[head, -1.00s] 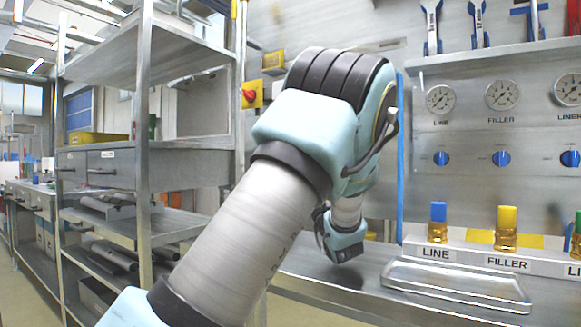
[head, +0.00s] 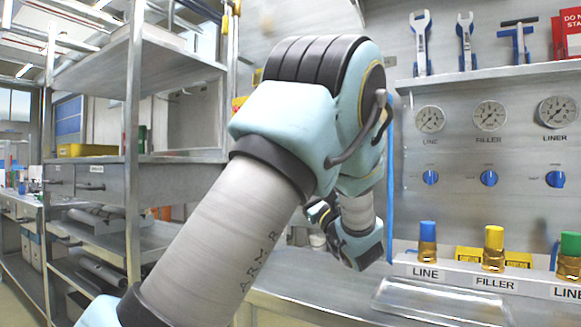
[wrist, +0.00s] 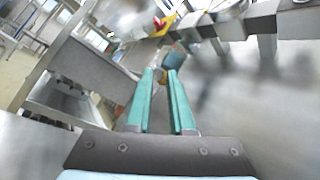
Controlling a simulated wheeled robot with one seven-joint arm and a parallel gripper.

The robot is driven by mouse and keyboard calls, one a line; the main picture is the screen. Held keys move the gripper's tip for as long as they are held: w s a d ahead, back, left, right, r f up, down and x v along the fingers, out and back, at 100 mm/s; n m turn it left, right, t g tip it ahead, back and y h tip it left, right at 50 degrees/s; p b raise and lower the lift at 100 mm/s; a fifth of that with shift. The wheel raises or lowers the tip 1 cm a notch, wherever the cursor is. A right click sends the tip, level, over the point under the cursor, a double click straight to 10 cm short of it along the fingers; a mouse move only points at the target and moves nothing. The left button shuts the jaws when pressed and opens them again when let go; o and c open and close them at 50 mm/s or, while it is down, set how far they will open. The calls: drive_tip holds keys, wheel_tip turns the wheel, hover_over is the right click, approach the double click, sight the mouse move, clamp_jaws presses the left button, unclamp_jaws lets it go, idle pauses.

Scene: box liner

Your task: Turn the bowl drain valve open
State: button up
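My gripper (wrist: 162,75) shows in the wrist view as two long green fingers with a gap between them and nothing held. A blurred blue piece (wrist: 180,57) lies just beyond the fingertips; I cannot tell what it is or whether they touch. A blurred red and yellow part (wrist: 165,22) shows farther off. I cannot identify the bowl drain valve in either view. In the head view my arm hides the fingers and much of the area behind it.
A steel wall panel holds several gauges (head: 430,119) and blue knobs (head: 489,178). Fittings with blue (head: 427,230) and yellow caps (head: 494,237) stand on a labelled ledge above a clear tray (head: 440,300). A metal shelf rack (head: 133,150) stands on the left.

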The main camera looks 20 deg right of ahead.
drive_tip(key=r+g+p, duration=0.1)
drive_tip(key=g+p, duration=0.1)
drive_tip(key=r+g+p, duration=0.2)
drive_tip(key=p, duration=0.1)
drive_tip(key=w+r+g+p, duration=0.1)
drive_tip(key=r+g+p, duration=0.1)
drive_tip(key=p, duration=0.1)
drive_tip(key=shift+a+r+g, duration=0.2)
drive_tip(key=shift+r+g, duration=0.05)
drive_tip(key=shift+g, duration=0.05)
clamp_jaws()
drive_tip(key=s+d+r+m+g+h+p, duration=0.3)
drive_tip(key=d+m+g+h+p, duration=0.15)
drive_tip(key=p, duration=0.35)
drive_tip(key=f+p+x, duration=0.1)
drive_tip(key=p+x, duration=0.2)
drive_tip(key=x, duration=1)
drive_tip(key=shift+s+d+f+g+p, duration=0.2)
drive_tip(key=shift+d+f+g+p, duration=0.05)
drive_tip(key=shift+g+p, duration=0.2)
